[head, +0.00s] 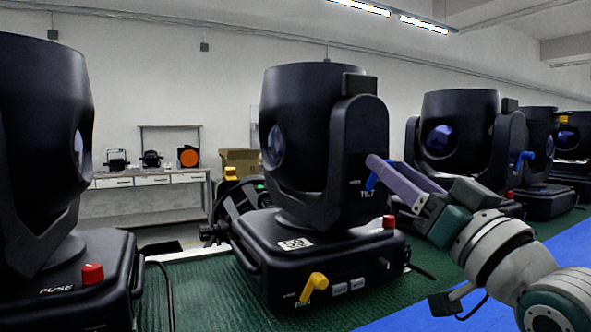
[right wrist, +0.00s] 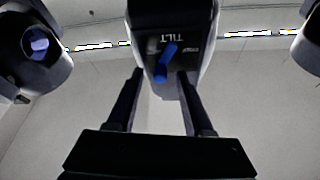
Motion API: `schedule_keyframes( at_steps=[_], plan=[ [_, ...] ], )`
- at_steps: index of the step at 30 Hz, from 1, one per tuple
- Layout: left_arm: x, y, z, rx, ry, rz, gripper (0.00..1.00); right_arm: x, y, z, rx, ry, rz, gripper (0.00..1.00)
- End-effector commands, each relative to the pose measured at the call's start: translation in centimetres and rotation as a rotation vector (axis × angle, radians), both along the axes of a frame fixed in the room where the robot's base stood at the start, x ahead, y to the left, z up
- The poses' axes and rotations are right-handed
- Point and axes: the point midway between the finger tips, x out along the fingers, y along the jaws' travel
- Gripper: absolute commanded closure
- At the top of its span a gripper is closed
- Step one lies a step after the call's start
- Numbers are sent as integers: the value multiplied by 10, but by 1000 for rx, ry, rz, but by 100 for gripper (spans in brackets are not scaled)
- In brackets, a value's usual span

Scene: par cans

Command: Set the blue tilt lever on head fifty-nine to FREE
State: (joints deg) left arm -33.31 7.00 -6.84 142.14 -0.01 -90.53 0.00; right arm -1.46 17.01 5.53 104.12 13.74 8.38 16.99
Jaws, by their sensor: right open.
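The middle black moving head (head: 312,130) stands on its base, with a white number tag (head: 295,243) that looks like 59 but is small. Its blue tilt lever (head: 371,182) sits on the yoke's side above the word TILT, partly hidden by my fingers. In the right wrist view the blue lever (right wrist: 166,62) lies at a slant beside the TILT lettering. My right gripper (head: 384,163) is open at the yoke. In the wrist view its fingertips (right wrist: 160,73) stand on either side of the lever's lower end; contact cannot be told. My left gripper is not in view.
A yellow pan lever (head: 314,287) and a red knob (head: 389,221) are on the same base. Another head (head: 40,130) stands close at left, and several more at right. A blue strip (head: 566,254) runs beside the green mat (head: 190,285). A workbench (head: 150,203) stands behind.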

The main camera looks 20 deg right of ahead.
Motion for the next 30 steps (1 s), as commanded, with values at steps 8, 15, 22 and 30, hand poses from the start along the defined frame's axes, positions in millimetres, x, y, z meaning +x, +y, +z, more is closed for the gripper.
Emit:
schedule_keyframes(
  at_steps=[8, 15, 22, 30],
  plan=[
    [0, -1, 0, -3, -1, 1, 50, 0, 0, 0, 0, 1, 0, 60],
    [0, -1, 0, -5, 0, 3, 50, 0, 0, 0, 0, 1, 0, 87],
    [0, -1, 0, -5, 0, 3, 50, 0, 0, 0, 0, 1, 0, 100],
    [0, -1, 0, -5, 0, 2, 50, 0, 0, 0, -1, 1, 0, 100]
  ],
)
